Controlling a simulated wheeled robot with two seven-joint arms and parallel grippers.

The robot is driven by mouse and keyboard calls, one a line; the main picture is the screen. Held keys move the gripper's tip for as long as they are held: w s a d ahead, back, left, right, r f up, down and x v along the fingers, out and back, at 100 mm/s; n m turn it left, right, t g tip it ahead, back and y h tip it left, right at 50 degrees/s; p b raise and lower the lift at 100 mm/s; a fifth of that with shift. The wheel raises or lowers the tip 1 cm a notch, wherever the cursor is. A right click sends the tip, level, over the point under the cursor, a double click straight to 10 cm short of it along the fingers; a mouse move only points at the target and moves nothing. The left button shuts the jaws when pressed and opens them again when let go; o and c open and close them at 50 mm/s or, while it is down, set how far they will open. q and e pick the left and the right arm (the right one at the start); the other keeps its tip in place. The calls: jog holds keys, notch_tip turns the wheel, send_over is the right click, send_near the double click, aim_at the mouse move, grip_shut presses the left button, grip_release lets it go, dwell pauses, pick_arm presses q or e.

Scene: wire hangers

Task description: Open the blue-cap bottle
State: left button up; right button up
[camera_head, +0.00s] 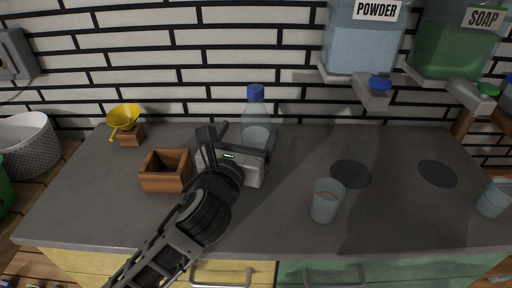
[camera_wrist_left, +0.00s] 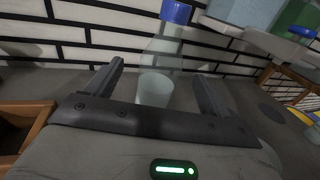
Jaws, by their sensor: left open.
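The clear bottle (camera_head: 256,115) with a blue cap (camera_head: 255,91) stands upright near the back of the grey counter, partly filled with pale liquid. My left gripper (camera_head: 236,140) is in front of it, with its lower part hidden behind the gripper. In the left wrist view the bottle (camera_wrist_left: 163,52) shows between and beyond the two open fingers (camera_wrist_left: 160,80), its cap (camera_wrist_left: 175,12) at the top edge. The fingers hold nothing, and whether they reach either side of the bottle is unclear. My right gripper is in neither view.
A wooden box (camera_head: 166,171) stands left of my gripper, with a yellow funnel (camera_head: 123,117) behind it. A clear cup (camera_head: 326,201) stands to the right, near dark discs (camera_head: 350,173). Powder (camera_head: 360,42) and soap (camera_head: 455,48) dispensers overhang the back right.

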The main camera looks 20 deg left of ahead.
pick_arm(q)
jog(key=w, duration=0.5)
jog(key=w+f, duration=0.1)
jog(key=w, duration=0.1)
jog(key=shift+w, duration=0.35)
jog(key=c, duration=1.7)
